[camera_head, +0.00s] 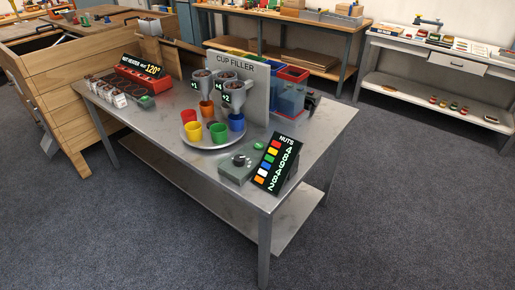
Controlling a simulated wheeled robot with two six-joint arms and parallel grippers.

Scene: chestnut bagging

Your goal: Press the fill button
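A grey-green control box (232,173) stands at the right front of the metal table. It carries a dark knob (239,160) and a green button (258,146); I cannot read a label on the button. A black NUTS display (276,163) with coloured squares and green digits leans at its right. Behind, the CUP FILLER panel (258,88) has several grey hoppers (235,88) marked with numbers. Below them, a round tray (211,145) holds red, yellow, orange, green and blue cups (219,134). Neither of my grippers is in view.
A NUT HEATER (143,78) showing 120° sits at the table's left, with small jars (107,92) and another green button (146,101) nearby. Red and blue bins (290,92) stand behind the panel. Wooden crates flank the left. Carpet in front is clear.

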